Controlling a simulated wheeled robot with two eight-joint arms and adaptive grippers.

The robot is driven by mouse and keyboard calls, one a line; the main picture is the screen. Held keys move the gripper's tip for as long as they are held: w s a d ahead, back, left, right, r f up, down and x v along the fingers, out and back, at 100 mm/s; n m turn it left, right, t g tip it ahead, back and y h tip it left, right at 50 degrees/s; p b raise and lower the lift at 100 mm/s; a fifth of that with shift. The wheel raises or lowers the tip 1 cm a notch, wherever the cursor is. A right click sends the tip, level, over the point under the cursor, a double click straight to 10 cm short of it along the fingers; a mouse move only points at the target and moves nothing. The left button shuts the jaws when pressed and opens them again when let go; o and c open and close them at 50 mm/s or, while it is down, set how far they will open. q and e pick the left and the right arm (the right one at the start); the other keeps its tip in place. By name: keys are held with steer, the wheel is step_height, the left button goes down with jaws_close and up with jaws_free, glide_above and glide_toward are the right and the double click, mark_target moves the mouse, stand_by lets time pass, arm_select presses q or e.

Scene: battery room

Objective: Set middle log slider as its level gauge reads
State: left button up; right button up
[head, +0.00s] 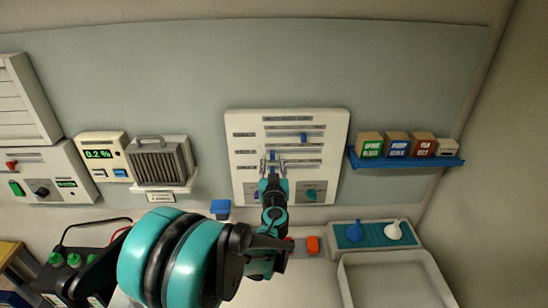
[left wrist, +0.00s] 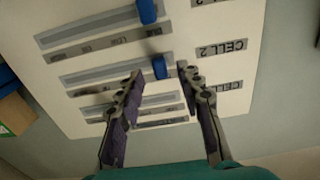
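The white log panel (head: 240,160) on the back wall carries several horizontal slider tracks. In the left wrist view it appears turned over, with the label CELL 2 (left wrist: 217,44) beside the middle track. The blue middle slider knob (left wrist: 160,67) stands between my left gripper's fingertips, with no clear contact; it also shows in the head view (head: 272,155). Another blue knob (left wrist: 147,12) is on the neighbouring track, seen in the head view (head: 303,137) at the upper track. My left gripper (left wrist: 158,70) is open at the panel. No level gauge reading is legible. My right gripper is out of view.
A blue shelf (head: 407,161) with labelled boxes is right of the panel. A heater-like unit (head: 160,163) and a 0.2 % display (head: 97,154) are left. Below right are a teal tray (head: 376,240) with funnels and a white basin (head: 395,280). A battery (head: 70,285) stands lower left.

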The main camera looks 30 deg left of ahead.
arm_select(q)
steer(key=shift+x, duration=1.2)
steer(key=shift+c, duration=0.3)
jaws_close()
steer(key=shift+w+d+b, duration=0.1)
steer(key=shift+w+d, duration=0.35)
steer(key=shift+d, duration=0.3)
steer(key=shift+w+d+b, duration=0.15)
steer(key=shift+w+d, duration=0.3)
steer(key=shift+d, duration=0.3)
steer(key=shift+w+d+b, duration=0.1)
steer(key=shift+w+d, duration=0.35)
steer(key=shift+d, duration=0.25)
steer(key=shift+s+a, duration=0.1)
steer(key=shift+a, duration=0.05)
steer(key=shift+o, duration=0.3)
jaws_free()
steer(key=shift+s, duration=0.1)
